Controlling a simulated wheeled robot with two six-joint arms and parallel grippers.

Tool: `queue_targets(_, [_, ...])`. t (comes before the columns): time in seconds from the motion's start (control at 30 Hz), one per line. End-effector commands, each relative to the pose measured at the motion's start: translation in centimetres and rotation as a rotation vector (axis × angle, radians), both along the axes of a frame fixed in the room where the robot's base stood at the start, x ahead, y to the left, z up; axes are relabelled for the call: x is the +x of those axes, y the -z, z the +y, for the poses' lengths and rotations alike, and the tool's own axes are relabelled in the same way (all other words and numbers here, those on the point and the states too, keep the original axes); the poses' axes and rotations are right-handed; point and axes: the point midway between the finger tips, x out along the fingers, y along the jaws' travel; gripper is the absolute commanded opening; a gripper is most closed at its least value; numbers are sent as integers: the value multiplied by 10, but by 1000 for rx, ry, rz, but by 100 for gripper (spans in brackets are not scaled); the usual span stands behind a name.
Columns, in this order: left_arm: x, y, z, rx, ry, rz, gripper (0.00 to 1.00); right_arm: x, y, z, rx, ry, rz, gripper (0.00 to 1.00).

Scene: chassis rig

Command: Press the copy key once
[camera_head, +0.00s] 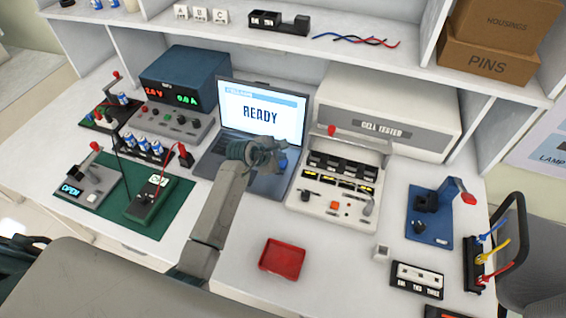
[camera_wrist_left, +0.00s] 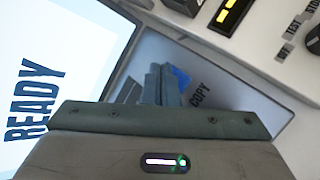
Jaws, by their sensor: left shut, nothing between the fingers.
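The laptop (camera_head: 258,112) stands open at the middle of the bench, its screen reading READY; the screen also shows at the left of the left wrist view (camera_wrist_left: 75,60). The copy key (camera_wrist_left: 181,77) is a blue key on the laptop deck, beside the printed word COPY. My left gripper (camera_wrist_left: 163,82) is shut and empty, its fingertips over the deck right beside the blue key and partly covering it. I cannot tell whether they touch it. In the head view my left gripper (camera_head: 274,158) hides much of the keyboard. My right gripper is not in view.
A white cell tester (camera_head: 330,208) with switches and a lever stands close right of the laptop. A power supply (camera_head: 185,80) and a green mat (camera_head: 173,207) lie left. A red tray (camera_head: 282,259) sits in front, with bare bench around it. A shelf (camera_head: 340,65) runs above.

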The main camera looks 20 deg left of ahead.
Motion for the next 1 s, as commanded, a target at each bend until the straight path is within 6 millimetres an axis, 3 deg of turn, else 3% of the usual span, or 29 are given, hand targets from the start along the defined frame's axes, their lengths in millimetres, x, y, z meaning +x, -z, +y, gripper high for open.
queue_targets(1.0, [0,13,0,0,0,0,0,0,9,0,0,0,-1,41])
